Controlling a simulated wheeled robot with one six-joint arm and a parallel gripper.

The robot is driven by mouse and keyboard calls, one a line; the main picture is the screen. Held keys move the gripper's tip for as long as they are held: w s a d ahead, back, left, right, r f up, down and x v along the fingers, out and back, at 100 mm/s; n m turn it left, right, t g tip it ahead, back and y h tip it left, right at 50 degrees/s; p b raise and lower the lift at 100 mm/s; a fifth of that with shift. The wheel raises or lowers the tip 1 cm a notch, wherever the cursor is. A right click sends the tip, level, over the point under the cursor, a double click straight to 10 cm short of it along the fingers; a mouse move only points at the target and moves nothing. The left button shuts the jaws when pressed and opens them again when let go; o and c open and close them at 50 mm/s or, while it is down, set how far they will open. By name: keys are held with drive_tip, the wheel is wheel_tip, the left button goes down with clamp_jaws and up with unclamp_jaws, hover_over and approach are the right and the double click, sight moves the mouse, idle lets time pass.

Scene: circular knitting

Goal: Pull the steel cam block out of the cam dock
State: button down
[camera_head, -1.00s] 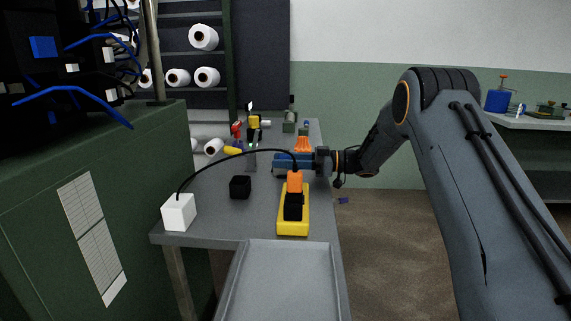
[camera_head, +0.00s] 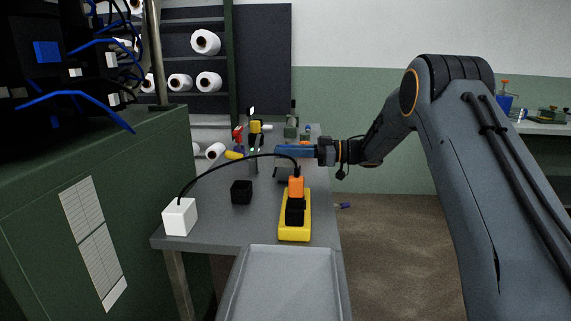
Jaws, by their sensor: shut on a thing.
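My gripper (camera_head: 283,151), with blue fingers, reaches in from the right over the grey bench. It is shut, and its hold appears to be on the steel cam block, but the fingers hide the block and I cannot make out its shape. A small dark grey piece (camera_head: 283,175), which looks like the cam dock, shows on the bench just below the fingers. The gripper is above it with a small gap in the picture. Whether any of the block is still inside the dock cannot be told.
A yellow power strip (camera_head: 296,229) with an orange plug (camera_head: 296,187) stands in front of the gripper. A black cable arches from it to a white box (camera_head: 180,217). A green cabinet (camera_head: 60,190) is left.

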wheel_tip(320, 180, up, 5)
drive_tip(key=shift+r, duration=0.1)
drive_tip(key=shift+r+p, duration=0.95)
drive_tip(key=shift+r, duration=0.7)
